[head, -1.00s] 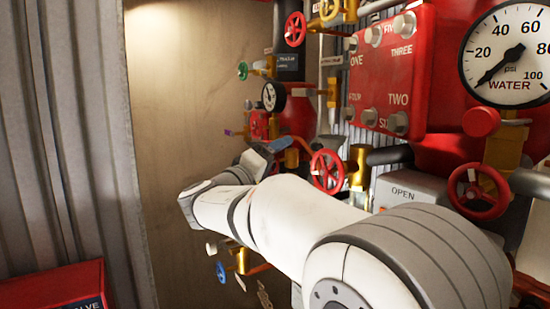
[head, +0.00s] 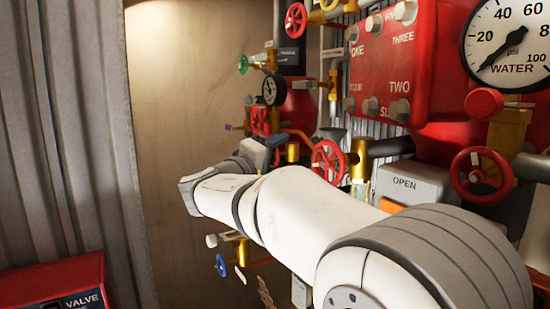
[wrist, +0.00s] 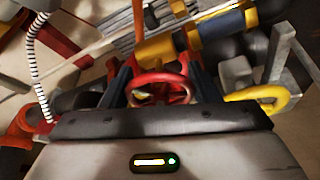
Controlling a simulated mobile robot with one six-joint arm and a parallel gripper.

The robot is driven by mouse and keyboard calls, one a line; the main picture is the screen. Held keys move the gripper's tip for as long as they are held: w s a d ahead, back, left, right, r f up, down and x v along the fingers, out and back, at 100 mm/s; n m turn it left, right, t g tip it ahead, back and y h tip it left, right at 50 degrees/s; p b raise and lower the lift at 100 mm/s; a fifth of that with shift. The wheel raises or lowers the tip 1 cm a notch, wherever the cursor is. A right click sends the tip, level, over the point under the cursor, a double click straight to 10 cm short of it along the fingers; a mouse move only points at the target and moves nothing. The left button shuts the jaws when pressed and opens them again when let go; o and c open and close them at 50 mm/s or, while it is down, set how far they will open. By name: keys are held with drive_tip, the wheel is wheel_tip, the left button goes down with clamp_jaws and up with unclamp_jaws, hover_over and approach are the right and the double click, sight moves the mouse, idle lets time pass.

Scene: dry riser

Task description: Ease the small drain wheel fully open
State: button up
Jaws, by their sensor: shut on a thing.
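In the wrist view a small red wheel (wrist: 162,88) sits between the two dark fingers of my gripper (wrist: 160,78). The fingers are shut on its rim from both sides, and the near part of the wheel is close to the gripper body. In the head view my gripper (head: 262,150) is at the far end of my white arm, mostly hidden by the wrist. A small red wheel (head: 261,120) shows just above it there; I cannot tell whether it is the held one.
Larger red wheels (head: 328,162) and (head: 481,170) stand right of my arm. A green wheel (head: 243,65) and a blue wheel (head: 221,265) are on the left side. Pipes and a yellow handle (wrist: 262,98) crowd the gripper. A bare tan wall (head: 190,110) is left.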

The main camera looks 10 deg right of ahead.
drive_tip(key=shift+n+y, duration=0.3)
drive_tip(key=shift+n, duration=0.7)
drive_tip(key=o, duration=1)
drive_tip(key=shift+b+v, duration=1.5)
drive_tip(key=shift+v, duration=2.45)
